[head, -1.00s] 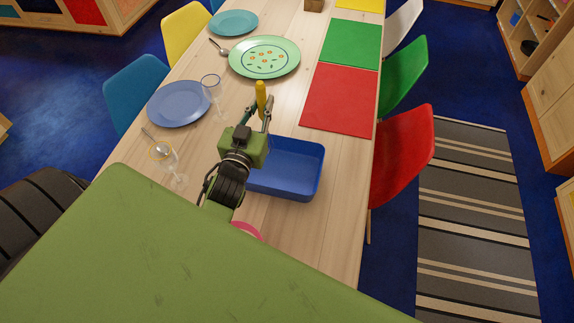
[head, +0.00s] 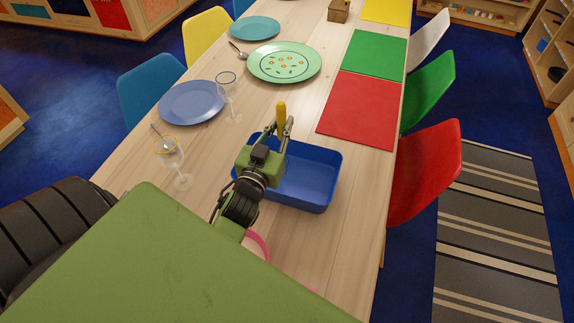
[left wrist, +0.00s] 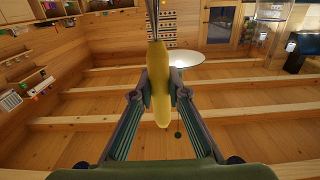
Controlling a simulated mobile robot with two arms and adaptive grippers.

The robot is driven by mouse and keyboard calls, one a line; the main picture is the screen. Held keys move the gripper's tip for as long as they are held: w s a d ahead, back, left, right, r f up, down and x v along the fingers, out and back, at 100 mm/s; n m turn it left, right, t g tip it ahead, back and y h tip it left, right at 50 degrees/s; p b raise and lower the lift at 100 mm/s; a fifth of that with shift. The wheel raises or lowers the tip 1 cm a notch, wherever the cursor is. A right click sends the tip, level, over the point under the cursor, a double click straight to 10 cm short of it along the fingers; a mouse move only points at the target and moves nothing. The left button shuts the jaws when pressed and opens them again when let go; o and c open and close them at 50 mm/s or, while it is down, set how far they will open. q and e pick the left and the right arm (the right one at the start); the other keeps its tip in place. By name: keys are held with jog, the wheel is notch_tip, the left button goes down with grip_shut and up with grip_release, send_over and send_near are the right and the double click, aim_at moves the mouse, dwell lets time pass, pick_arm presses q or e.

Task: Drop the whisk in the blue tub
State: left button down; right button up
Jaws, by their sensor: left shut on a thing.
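My left gripper (head: 284,132) is shut on the whisk's yellow handle (head: 281,117), which stands up out of the fingers. In the left wrist view the whisk (left wrist: 160,95) is gripped between both fingers, with thin metal at the picture's top edge. The rest of the whisk is hidden in the head view. The blue tub (head: 310,201) stands on the wooden table, and my gripper and wrist overlap its far and left sides in the picture. The bare tub floor shows on its right. My right gripper is out of view.
A wine glass (head: 169,152) and a blue plate (head: 190,103) lie left of the tub, with another glass (head: 228,90) nearby. A red mat (head: 358,110) lies beyond it. A pink rimmed thing (head: 259,243) is partly hidden in front. A red chair (head: 428,172) stands right.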

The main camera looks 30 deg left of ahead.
pick_arm(q)
jog(key=shift+s, duration=0.1)
jog(key=c, duration=1.9)
grip_release()
jog(key=shift+f, duration=0.1)
jog(key=v, duration=0.7)
jog(key=shift+s, duration=0.25)
